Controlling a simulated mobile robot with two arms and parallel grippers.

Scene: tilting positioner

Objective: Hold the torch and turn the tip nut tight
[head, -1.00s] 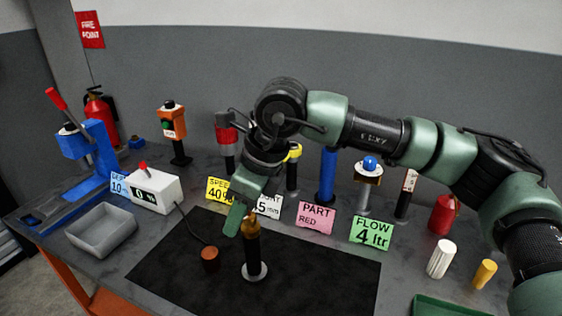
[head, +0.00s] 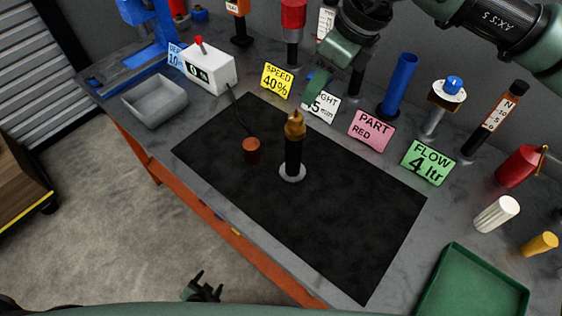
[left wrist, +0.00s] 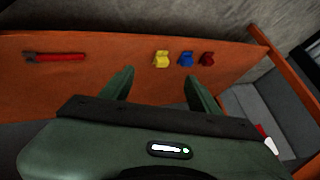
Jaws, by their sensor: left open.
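The torch (head: 294,155) stands upright on a round grey base on the black mat (head: 330,215). Its body is black, and the brass-coloured tip nut (head: 295,126) sits at its top with a small point above. My right gripper (head: 316,88) is up behind the torch, to its right and apart from it. It is seen from the side, so its opening is unclear. My left gripper (head: 203,287) is low in front of the bench, far from the torch. In the left wrist view its two green fingers (left wrist: 157,88) are apart with nothing between them.
A brown cylinder (head: 251,150) stands left of the torch, with a cable to the white box (head: 208,68). A grey tray (head: 155,103) and green tray (head: 475,285) flank the mat. Cards and posts line the back. The orange bench front (left wrist: 100,55) faces the left wrist camera.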

